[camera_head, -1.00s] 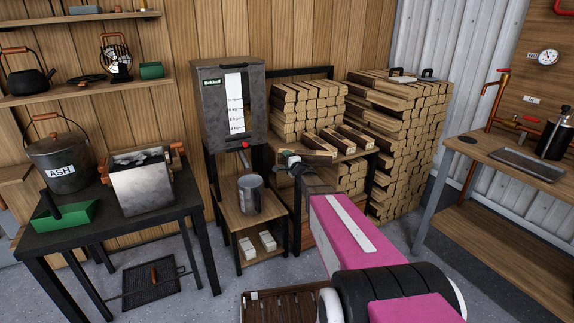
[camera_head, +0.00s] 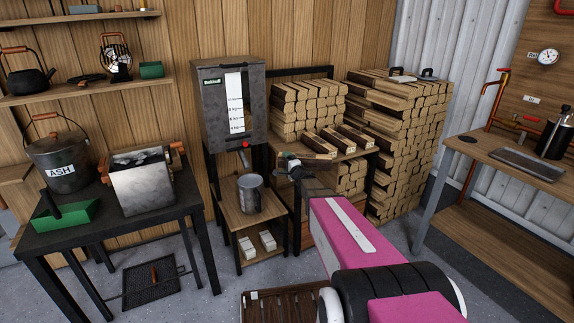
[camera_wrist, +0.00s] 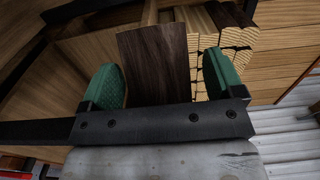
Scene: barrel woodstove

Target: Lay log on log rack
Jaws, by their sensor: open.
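The log rack (camera_head: 360,154) stands at the back, with split logs stacked at its rear and a few dark-barked logs (camera_head: 318,145) lying on its front shelf. My gripper (camera_head: 289,165) is at the left front of the rack, just below the shelf's front edge in the head view. In the wrist view, a dark-barked log (camera_wrist: 155,62) lies between the green finger pads of my gripper (camera_wrist: 163,80). A gap shows between the log and the right pad; contact on the left is unclear. The head view does not show clearly which log this is.
A tall stack of logs (camera_head: 408,150) stands right of the rack. A grey hopper (camera_head: 228,105) and a low stand with a metal jug (camera_head: 250,194) are to the left. A workbench (camera_head: 525,170) is at right. A slatted wooden item (camera_head: 285,306) lies on the floor.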

